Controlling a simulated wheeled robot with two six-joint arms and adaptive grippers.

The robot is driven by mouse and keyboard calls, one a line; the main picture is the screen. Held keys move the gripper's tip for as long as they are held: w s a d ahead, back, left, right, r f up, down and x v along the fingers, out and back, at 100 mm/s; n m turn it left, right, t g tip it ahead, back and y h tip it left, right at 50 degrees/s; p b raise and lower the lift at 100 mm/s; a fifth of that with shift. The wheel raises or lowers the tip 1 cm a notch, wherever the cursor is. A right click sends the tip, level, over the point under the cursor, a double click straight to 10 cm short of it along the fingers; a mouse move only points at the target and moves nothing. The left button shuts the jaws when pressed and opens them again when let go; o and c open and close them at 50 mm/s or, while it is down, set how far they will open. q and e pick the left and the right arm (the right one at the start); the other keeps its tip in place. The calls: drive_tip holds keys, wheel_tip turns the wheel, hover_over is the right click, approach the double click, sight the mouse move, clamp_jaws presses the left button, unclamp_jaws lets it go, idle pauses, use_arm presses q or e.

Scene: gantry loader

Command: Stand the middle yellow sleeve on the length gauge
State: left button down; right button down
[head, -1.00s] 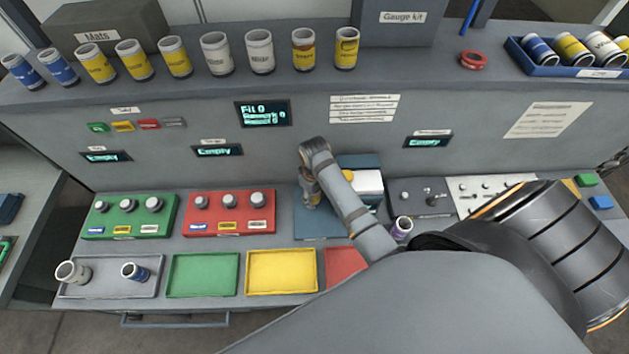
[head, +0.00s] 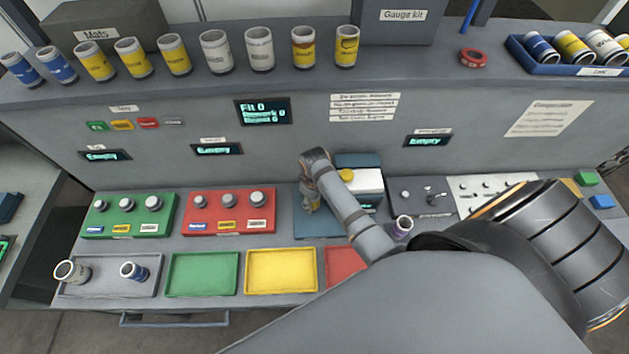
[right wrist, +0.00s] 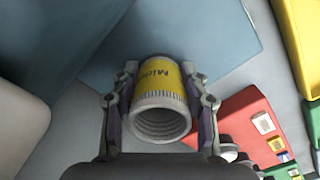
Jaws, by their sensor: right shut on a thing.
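My right gripper (head: 311,207) is over the blue plate (head: 310,229) in the middle of the bench. In the right wrist view the right gripper (right wrist: 160,95) is shut on the yellow sleeve (right wrist: 155,76), one finger on each side. The sleeve has a white threaded open end facing the camera and a label starting "Mi". The blue plate (right wrist: 215,35) lies beyond its far end; I cannot tell whether they touch. A white block with a yellow knob (head: 367,182), joined to the blue plate, seems to be the length gauge; my arm partly hides it. My left gripper is out of view.
A red block with knobs (head: 262,224) stands left of the plate, a green one (head: 94,229) further left. Green (head: 201,291) and yellow (head: 281,287) trays lie in front. A grey tray (head: 103,289) holds two sleeves. Several sleeves line the shelf.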

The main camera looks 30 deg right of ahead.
idle(0.4)
drive_tip(key=c, duration=0.6)
unclamp_jaws()
drive_tip(key=shift+f, duration=0.1)
wheel_tip(320, 180, up, 12)
drive_tip(key=shift+s+a+f, duration=0.1)
idle(0.5)
